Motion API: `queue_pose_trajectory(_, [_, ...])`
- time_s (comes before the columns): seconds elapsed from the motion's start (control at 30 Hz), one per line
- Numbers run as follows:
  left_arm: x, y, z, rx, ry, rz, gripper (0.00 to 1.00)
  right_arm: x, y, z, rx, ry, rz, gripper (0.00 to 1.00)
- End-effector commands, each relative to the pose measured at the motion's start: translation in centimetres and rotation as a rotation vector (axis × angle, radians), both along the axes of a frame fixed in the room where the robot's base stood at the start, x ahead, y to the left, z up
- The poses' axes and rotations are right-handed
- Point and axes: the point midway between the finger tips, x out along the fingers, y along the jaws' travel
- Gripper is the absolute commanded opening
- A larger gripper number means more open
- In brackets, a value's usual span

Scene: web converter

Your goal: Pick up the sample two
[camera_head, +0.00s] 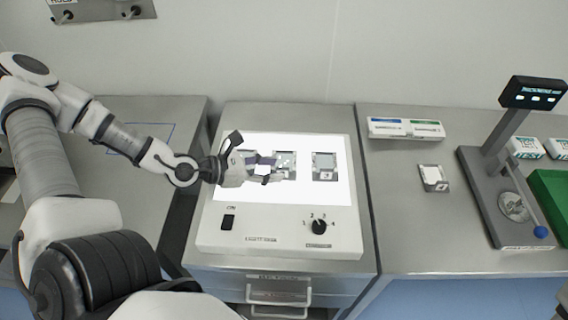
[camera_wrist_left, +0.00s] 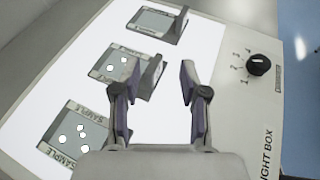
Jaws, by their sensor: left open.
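The light box (camera_head: 300,225) has a bright panel with a row of flat square samples, each with an upright tab. The middle sample (camera_head: 288,157) is partly hidden by my left gripper (camera_head: 277,168); it also shows in the left wrist view (camera_wrist_left: 113,63), with pale round spots. The right sample (camera_head: 324,162) is clear of the gripper. The left sample shows in the wrist view (camera_wrist_left: 82,128), lower left. My left gripper is open and empty; in the wrist view its fingers (camera_wrist_left: 156,88) are just to the right of the middle sample, near its tab (camera_wrist_left: 152,74). Sample numbers are too small to read.
A knob (camera_head: 319,227) and a switch (camera_head: 228,222) sit on the light box front. A stand with a display (camera_head: 531,93) and a green tray (camera_head: 550,195) are farther right.

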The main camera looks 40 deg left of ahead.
Motion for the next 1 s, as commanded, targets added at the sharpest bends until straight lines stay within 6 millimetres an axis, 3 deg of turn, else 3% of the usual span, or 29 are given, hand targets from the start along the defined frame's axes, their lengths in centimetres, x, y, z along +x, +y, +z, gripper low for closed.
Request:
queue_pose_trajectory(0.33, [2.4,-2.2,-2.0,0.007,0.002,-0.008,0.44,0.1,0.0,-3.9,0.0,-0.002,0.001,0.4])
queue_pose_trajectory(0.5, [3.6,-3.0,-2.2,0.005,0.003,-0.003,0.44,0.1,0.0,-4.3,0.0,-0.002,0.001,0.4])
queue_pose_trajectory(0.77, [3.9,-3.1,-2.1,0.0,0.002,0.0,0.44,0.1,0.0,-4.2,0.0,-0.002,0.001,0.4])
queue_pose_trajectory(0.83, [3.9,-3.1,-2.1,0.0,0.002,0.0,0.26,0.1,0.0,-4.2,0.0,-0.002,0.001,0.4])
queue_pose_trajectory(0.9, [3.9,-3.1,-2.1,0.0,0.002,-0.001,0.01,0.1,0.0,-4.2,0.0,-0.002,0.001,0.4])
queue_pose_trajectory(1.0, [3.9,-3.1,-2.1,0.001,0.002,-0.001,0.0,0.1,0.0,-4.2,0.0,-0.002,0.001,0.4])
